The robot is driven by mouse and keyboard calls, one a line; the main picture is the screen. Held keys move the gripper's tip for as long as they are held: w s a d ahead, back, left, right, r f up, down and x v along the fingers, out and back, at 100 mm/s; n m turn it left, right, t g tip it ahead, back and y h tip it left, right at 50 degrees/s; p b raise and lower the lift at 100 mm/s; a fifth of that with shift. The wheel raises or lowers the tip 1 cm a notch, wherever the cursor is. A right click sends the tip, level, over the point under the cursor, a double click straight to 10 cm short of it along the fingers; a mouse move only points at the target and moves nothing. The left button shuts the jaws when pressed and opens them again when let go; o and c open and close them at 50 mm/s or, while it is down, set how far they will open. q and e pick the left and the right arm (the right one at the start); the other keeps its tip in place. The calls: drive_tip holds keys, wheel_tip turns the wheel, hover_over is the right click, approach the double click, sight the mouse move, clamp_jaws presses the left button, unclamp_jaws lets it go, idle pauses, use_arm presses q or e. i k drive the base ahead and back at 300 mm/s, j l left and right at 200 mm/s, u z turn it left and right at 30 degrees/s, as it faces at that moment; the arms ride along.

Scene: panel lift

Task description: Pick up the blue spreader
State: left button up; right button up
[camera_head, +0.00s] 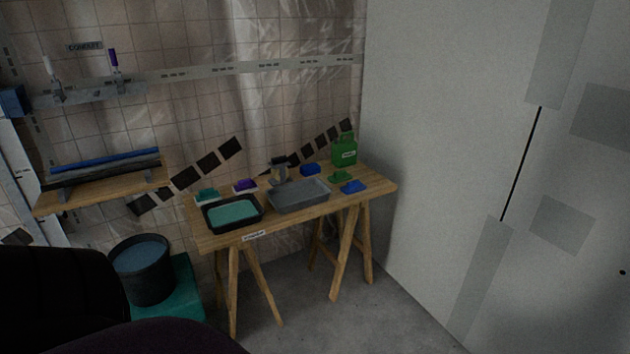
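Two small blue objects are on the wooden trestle table. One blue object (353,187) lies near the table's right front edge, and the other blue object (310,169) is farther back, behind the grey tray. They are too small for me to tell which is the blue spreader. Neither of my grippers is in view. Nothing is touching the blue objects.
The wooden table (383,187) also holds a black tray with teal content (234,214), a grey tray (299,195), a green canister (344,151) and a green object (340,176). A black bucket (145,280) stands left. A white wall (430,130) rises right.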

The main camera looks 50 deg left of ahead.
sight(353, 186)
drive_tip(key=u, duration=1.4)
